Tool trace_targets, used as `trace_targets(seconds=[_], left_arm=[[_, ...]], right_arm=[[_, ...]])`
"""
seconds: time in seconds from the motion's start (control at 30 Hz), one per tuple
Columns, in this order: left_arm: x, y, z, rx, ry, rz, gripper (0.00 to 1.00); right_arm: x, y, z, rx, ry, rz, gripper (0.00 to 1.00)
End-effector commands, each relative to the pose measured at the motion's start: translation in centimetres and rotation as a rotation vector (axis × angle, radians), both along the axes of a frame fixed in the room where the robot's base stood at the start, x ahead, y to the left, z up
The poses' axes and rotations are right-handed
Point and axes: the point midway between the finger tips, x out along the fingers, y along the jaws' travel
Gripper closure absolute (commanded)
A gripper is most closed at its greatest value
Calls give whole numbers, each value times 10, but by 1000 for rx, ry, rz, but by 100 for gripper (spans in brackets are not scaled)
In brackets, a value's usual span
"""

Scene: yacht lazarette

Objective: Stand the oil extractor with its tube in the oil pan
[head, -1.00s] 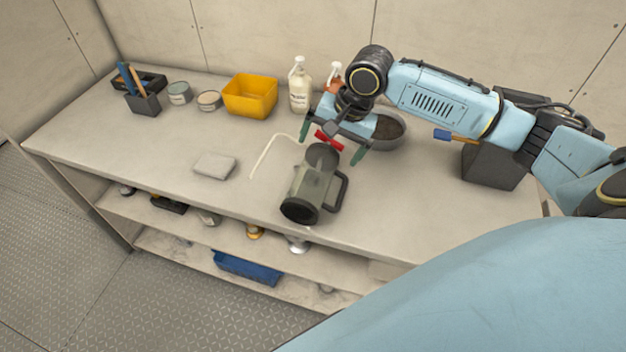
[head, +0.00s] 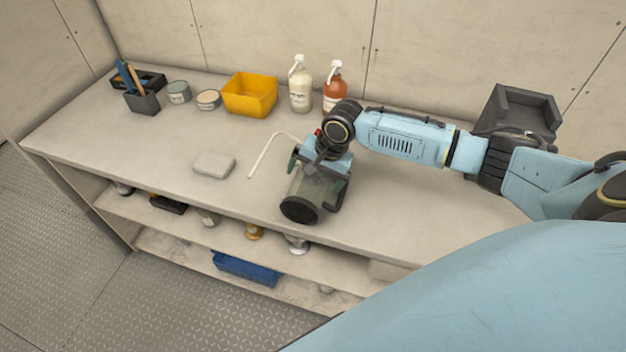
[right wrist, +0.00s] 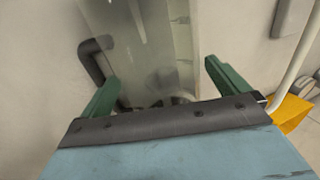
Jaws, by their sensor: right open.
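The oil extractor (head: 317,188) is a grey, see-through canister lying on its side on the bench, its dark round end facing me. A white bent tube (head: 268,152) runs from its far end to the left on the bench. My right gripper (head: 322,168) is over the canister's far part, open. In the right wrist view, the green fingers of my right gripper (right wrist: 165,85) are spread on either side of the canister (right wrist: 140,40); contact cannot be told. Its dark handle (right wrist: 95,58) is at the left. The oil pan is hidden behind my right arm. My left gripper is out of view.
A grey block (head: 214,165) lies left of the tube. At the back stand a yellow bin (head: 249,95), a white pump bottle (head: 300,88), an orange pump bottle (head: 335,85) and tins. A dark box (head: 522,108) is behind my right arm. The bench front is clear.

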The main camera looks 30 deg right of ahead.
Motion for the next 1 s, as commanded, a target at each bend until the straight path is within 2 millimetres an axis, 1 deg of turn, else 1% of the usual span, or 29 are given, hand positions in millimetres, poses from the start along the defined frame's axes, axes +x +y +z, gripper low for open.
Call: trace_targets(seconds=[0.2, 0.23, 0.7, 0.73, 0.77, 0.93, 1.0], left_arm=[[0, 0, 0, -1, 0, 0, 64], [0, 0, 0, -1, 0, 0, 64], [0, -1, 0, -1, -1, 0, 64], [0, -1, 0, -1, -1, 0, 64], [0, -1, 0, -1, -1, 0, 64], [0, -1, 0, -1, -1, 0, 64], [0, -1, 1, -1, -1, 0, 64]], right_arm=[[1, 0, -1, 0, -2, 1, 0], [1, 0, -1, 0, -2, 1, 3], [0, 0, 0, 0, -2, 1, 64], [2, 0, 1, 2, -5, 0, 65], [2, 0, 1, 2, -5, 0, 72], [2, 0, 2, 2, -5, 0, 72], [2, 0, 6, 1, -7, 0, 72]])
